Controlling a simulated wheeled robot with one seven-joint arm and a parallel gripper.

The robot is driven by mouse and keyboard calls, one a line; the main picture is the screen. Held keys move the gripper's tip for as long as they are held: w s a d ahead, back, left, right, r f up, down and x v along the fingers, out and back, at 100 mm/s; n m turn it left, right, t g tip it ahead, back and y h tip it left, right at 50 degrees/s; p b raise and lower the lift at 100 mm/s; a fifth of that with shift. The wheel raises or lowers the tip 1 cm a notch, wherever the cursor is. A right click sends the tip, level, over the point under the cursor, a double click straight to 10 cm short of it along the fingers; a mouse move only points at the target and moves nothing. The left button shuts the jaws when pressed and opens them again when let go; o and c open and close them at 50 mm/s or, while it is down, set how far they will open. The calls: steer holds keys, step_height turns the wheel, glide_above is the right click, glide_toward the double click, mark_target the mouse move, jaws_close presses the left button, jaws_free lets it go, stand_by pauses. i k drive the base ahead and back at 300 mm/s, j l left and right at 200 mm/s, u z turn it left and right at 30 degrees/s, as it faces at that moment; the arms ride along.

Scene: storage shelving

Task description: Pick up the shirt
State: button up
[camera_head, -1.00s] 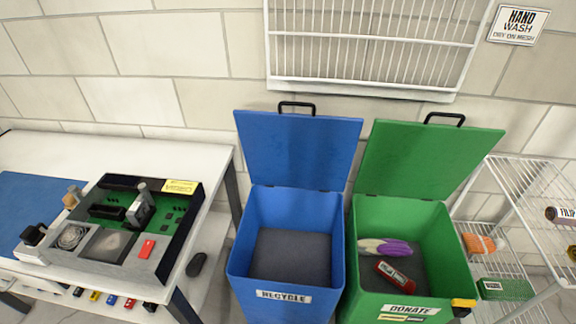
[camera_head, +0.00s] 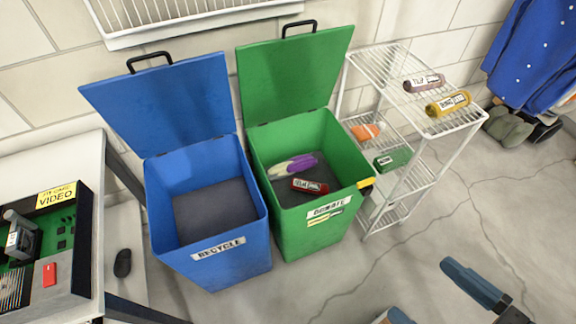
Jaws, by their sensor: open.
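A blue shirt (camera_head: 535,55) with small white buttons hangs at the top right in the head view. Its right side and top are cut off by the picture's edges. Blue and dark parts that seem to be my own arm show at the bottom right, well apart from the shirt.
A white wire rack (camera_head: 425,122) with bottles stands left of the shirt. A green donate bin (camera_head: 310,222) and a blue recycle bin (camera_head: 215,262) stand open farther left. Shoes (camera_head: 508,130) sit below the shirt. The cracked floor (camera_head: 440,225) before the rack is clear.

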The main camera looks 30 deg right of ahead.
mark_target(448, 104)
steer(key=z, duration=1.3)
